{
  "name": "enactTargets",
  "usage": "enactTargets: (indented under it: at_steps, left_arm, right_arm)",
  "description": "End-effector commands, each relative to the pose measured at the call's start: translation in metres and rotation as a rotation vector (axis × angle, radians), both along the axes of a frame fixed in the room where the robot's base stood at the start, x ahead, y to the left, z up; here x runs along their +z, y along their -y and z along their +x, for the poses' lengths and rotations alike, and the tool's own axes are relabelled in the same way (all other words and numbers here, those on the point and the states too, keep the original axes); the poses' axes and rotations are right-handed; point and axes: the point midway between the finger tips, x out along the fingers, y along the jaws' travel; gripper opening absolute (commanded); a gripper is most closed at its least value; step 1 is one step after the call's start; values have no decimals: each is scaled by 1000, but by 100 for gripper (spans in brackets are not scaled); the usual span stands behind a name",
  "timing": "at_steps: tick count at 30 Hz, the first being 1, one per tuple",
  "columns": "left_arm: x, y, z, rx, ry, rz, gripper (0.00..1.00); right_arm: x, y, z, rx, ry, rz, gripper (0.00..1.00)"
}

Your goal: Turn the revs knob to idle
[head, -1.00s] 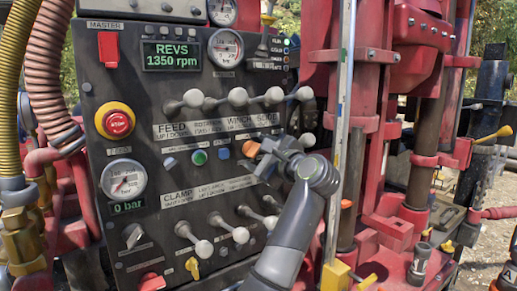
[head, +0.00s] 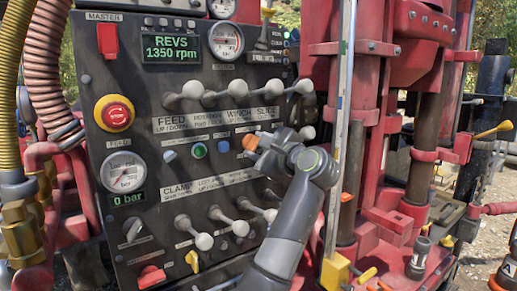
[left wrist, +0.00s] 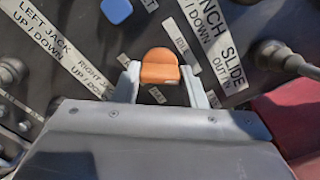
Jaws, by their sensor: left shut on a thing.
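The orange revs knob (head: 250,142) sits on the dark control panel (head: 140,60), right of a blue button. My left gripper (head: 262,146) is at the knob. In the left wrist view the orange knob (left wrist: 160,66) stands between the two grey fingers of my left gripper (left wrist: 160,76), which is shut on it. The revs display (head: 171,49) reads 1350 rpm. My right gripper is not in view.
A row of ball-ended levers (head: 237,95) is above the knob, and lower levers (head: 222,224) are below it, close to my arm. A red emergency button (head: 117,116) is at the left. A vertical metal pole (head: 343,130) stands right of my wrist.

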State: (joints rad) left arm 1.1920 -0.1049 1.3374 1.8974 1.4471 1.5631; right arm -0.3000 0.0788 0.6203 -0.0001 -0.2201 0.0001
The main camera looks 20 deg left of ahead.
Motion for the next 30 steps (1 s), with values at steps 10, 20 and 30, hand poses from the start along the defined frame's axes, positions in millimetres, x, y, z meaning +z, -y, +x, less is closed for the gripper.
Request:
enactTargets:
  at_steps: [10,20,30]
  left_arm:
    - [-3,0,0,2,213,-166,15]
    - [-2,0,0,1,411,-322,15]
    - [-2,0,0,1,523,-410,15]
  right_arm:
    - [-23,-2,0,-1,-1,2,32]
    - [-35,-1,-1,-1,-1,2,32]
    - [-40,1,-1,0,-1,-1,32]
